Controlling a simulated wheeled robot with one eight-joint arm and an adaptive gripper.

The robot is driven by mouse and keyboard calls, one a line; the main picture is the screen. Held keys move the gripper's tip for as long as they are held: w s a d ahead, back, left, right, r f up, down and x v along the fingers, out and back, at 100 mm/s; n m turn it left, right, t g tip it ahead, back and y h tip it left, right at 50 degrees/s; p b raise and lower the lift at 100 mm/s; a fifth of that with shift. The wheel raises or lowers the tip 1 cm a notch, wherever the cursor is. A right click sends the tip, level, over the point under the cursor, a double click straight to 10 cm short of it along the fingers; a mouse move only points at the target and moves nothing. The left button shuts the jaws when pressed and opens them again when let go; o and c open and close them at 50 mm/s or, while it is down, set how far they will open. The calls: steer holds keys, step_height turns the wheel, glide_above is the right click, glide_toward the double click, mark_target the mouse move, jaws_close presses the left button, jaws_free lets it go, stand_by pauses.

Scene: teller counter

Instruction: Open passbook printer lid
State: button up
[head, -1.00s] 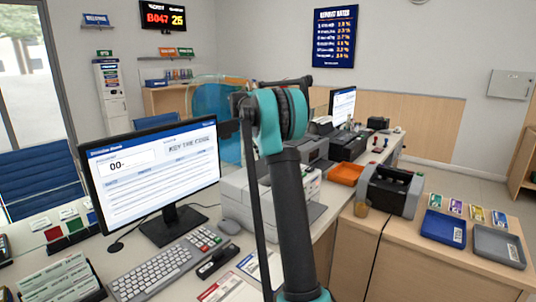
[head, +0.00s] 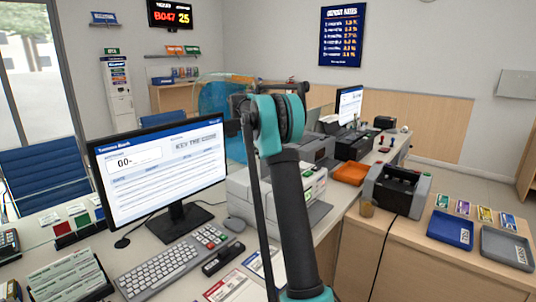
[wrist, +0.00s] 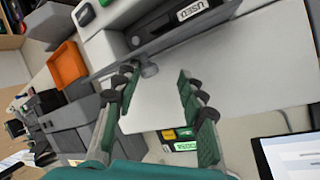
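A white and grey machine, which I take to be the passbook printer (head: 240,187), stands on the counter right of the monitor, partly hidden behind my arm. In the wrist view the printer (wrist: 225,75) shows a broad pale surface and a dark slotted section with a white label at the top. A small grey knob (wrist: 149,70) shows close to the left fingertip; I cannot tell whether they touch. My gripper (wrist: 158,77) is open over the pale surface, with nothing between its green fingers. The gripper is hidden in the head view.
An orange tray (head: 350,173) and a grey note-counter-like machine (head: 395,188) stand to the right, with blue (head: 450,229) and grey trays (head: 507,248) beyond.

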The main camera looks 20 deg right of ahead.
steer(key=shift+d+r, duration=0.15)
stand_by(0.3)
steer(key=shift+r, duration=0.1)
steer(key=v, duration=1.1)
steer(key=shift+a+r, duration=0.25)
steer(key=shift+r, duration=0.05)
steer(key=shift+w, duration=0.1)
